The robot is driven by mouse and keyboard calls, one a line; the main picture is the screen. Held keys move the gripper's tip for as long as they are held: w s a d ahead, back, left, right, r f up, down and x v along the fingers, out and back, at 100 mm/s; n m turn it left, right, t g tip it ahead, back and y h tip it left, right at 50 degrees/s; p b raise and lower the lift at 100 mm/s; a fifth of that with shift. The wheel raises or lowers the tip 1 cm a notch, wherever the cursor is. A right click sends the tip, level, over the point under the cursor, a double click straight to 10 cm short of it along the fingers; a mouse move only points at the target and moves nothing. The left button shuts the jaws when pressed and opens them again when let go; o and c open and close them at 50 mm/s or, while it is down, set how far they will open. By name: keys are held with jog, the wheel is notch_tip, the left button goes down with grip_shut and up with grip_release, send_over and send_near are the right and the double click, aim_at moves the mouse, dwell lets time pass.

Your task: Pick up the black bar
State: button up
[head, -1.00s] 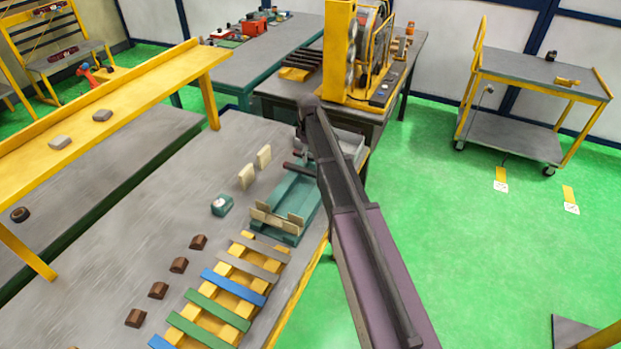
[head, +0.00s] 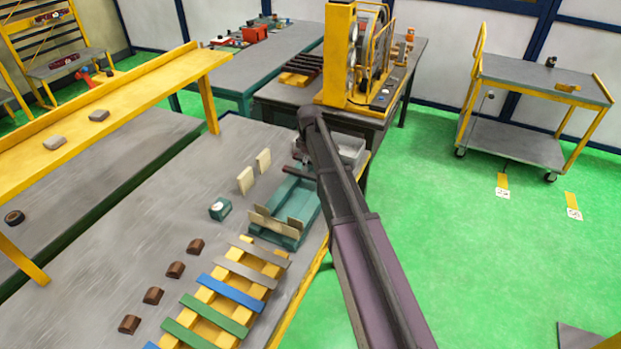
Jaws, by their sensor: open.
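A short dark bar (head: 296,171), which looks like the black bar, lies at the far end of the teal fixture (head: 290,199) on the near workbench. My arm covers its right end. My gripper (head: 302,154) shows only as a small dark part beside my arm, close to the bar. My arm hides most of it, so the fingertips are not clear. I see no bar held in it, and I cannot tell whether it touches the bar.
A yellow rack (head: 203,294) with grey, blue and green slats stands in front of the fixture. Brown blocks (head: 175,270), a teal gauge box (head: 220,208) and upright pale plates (head: 245,181) are to the left. A grey tray (head: 352,148) sits behind my arm.

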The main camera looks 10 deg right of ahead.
aim_at(310, 175)
jog(key=shift+d+f+b, duration=0.1)
jog(key=shift+f+b, duration=2.3)
jog(key=shift+f, duration=0.1)
grip_shut()
